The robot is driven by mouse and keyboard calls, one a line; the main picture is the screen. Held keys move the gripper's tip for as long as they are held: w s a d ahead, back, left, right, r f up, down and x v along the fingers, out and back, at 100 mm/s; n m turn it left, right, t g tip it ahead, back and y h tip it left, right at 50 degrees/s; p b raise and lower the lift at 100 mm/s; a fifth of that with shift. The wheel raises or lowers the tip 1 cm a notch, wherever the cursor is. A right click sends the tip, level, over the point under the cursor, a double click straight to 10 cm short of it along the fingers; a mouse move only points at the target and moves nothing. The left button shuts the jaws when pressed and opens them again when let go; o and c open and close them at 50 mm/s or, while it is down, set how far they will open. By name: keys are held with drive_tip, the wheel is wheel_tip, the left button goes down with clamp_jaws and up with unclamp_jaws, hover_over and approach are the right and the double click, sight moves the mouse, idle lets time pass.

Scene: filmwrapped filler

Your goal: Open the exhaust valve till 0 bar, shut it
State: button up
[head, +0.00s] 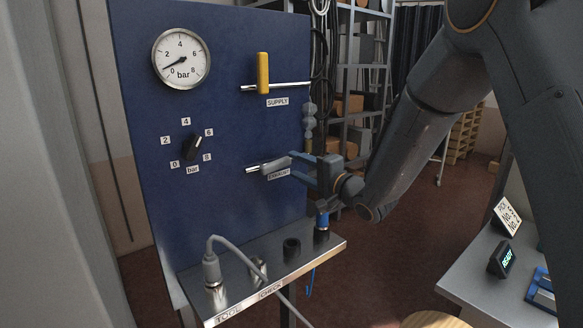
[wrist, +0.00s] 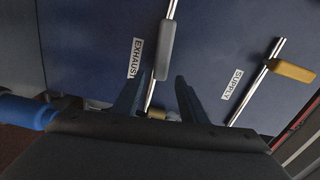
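The blue panel (head: 225,120) carries a pressure gauge (head: 181,58), its needle low, between 0 and 2 and nearer 0. The grey exhaust valve handle (head: 276,164) lies roughly along its pipe; it also shows in the wrist view (wrist: 165,50). The yellow supply handle (head: 263,72) stands across its pipe, and it shows in the wrist view (wrist: 291,70) too. My gripper (head: 298,168) is open at the exhaust handle. In the wrist view its fingertips (wrist: 159,77) stand apart on either side of the handle's near end, with gaps visible.
A black selector knob (head: 193,147) marked 0 to 8 bar sits below the gauge. A steel shelf (head: 325,243) below holds a grey cabled plug (head: 211,268), a black socket (head: 291,249) and a blue-topped piece (head: 322,226). A side table (head: 470,265) with a READY display stands right.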

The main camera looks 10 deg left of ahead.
drive_tip(key=shift+b+v, duration=0.5)
drive_tip(key=shift+v, duration=1.6)
